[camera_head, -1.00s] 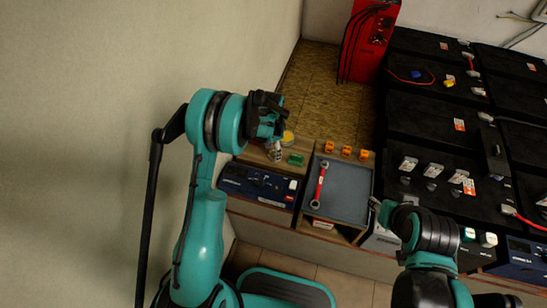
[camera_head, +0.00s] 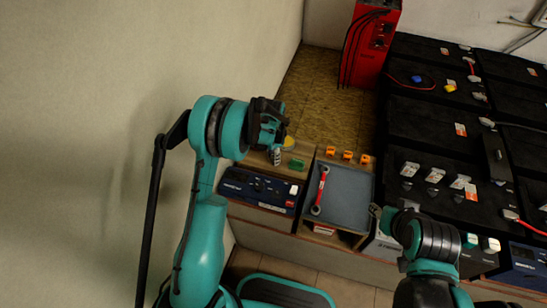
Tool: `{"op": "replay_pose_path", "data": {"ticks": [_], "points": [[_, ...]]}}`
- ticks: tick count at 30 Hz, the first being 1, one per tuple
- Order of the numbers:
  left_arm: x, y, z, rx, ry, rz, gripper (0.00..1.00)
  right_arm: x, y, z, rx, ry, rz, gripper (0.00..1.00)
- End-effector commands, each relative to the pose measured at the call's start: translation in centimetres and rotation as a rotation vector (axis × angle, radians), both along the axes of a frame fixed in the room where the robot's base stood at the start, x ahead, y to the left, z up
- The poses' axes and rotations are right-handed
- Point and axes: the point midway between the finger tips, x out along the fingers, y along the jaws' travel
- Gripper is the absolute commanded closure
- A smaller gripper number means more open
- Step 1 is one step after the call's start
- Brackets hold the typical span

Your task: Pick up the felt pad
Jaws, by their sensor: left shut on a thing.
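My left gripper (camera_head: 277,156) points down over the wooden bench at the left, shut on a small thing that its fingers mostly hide. I cannot make out the felt pad for certain; it may be what the fingers hold. A yellow round thing (camera_head: 289,142) shows just right of and behind the fingers. A small green block (camera_head: 296,164) lies on the bench close to the right of the fingertips. My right gripper (camera_head: 376,210) is at the right edge of the grey tray, small and dark, and its opening is unclear.
A red-handled wrench (camera_head: 321,189) lies in the grey tray (camera_head: 350,195). Three orange pieces (camera_head: 347,155) stand behind it. A blue unit (camera_head: 258,188) is below the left gripper. A red charger (camera_head: 370,45) stands behind, and black batteries (camera_head: 430,145) fill the right.

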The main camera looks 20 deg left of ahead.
Motion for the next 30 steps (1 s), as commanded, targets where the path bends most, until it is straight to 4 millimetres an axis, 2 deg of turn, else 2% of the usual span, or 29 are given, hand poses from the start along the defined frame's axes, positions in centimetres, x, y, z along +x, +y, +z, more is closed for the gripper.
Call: {"op": "replay_pose_path", "data": {"ticks": [7,12,18,24,30], "points": [[0.0,-0.1,4.3,0.0,0.0,-0.001,0.95,0.0,0.0,2.2,0.0,0.0,0.0,0.6],[-1.1,-4.3,6.5,0.0,0.0,-0.006,0.95,0.0,0.0,3.5,0.0,0.0,0.0,0.6],[-2.2,-8.5,8.9,0.0,0.0,-0.004,0.95,0.0,0.0,4.8,0.0,0.0,0.0,0.6],[-2.8,-10.7,10.2,0.0,0.0,-0.002,0.95,0.0,0.0,5.4,0.0,0.0,0.0,0.6],[-2.9,-11.3,10.4,0.0,0.0,0.0,0.95,0.0,0.0,5.5,0.0,0.0,0.0,0.6]]}}
